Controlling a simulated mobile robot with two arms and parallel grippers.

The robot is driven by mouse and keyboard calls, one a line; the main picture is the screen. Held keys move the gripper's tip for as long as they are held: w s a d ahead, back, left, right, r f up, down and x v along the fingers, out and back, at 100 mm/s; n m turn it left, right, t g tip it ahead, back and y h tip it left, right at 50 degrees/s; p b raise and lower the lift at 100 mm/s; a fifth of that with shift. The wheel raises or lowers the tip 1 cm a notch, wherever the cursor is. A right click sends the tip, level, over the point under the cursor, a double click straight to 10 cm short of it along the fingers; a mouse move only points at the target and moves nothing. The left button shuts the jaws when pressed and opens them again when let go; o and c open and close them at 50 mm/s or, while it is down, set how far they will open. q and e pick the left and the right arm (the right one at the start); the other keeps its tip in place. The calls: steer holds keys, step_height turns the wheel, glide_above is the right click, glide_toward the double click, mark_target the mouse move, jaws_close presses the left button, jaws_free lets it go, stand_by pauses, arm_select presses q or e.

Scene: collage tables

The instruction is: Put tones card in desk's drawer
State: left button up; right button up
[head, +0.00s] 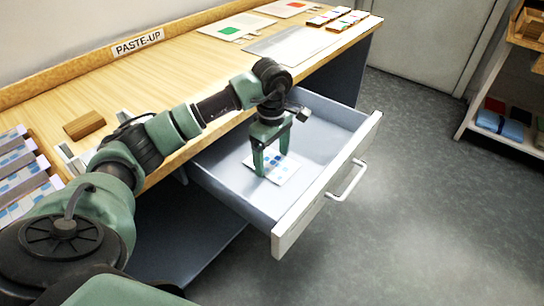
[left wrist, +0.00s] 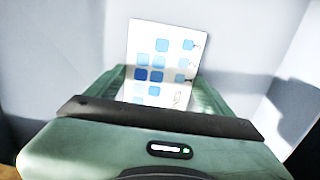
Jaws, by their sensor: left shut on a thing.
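The tones card (head: 287,173) is white with several blue squares in different shades. My left gripper (head: 270,163) reaches down into the open desk drawer (head: 318,193) and is shut on the card. In the left wrist view the card (left wrist: 163,52) stands out beyond the gripper (left wrist: 158,96), its lower part hidden by the gripper body. The card is inside the drawer's walls, low over the floor; I cannot tell if it touches. The drawer is grey inside with a pale front and a bar handle (head: 347,181). My right gripper is not in view.
The wooden desk top (head: 205,70) lies behind the drawer, with a wooden block (head: 84,124), printed sheets (head: 236,27) and small swatch cards (head: 337,20). A rack of cards (head: 22,170) is at the left. Shelves (head: 502,125) stand at the right; the floor between is clear.

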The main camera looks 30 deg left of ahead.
mark_target(272, 164)
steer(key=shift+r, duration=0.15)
arm_select(q)
steer(key=o, duration=1.2)
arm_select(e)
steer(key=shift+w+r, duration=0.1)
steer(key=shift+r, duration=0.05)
arm_select(q)
step_height(272, 164, up, 12)
steer(key=p, duration=0.1)
steer(key=shift+p, duration=0.3)
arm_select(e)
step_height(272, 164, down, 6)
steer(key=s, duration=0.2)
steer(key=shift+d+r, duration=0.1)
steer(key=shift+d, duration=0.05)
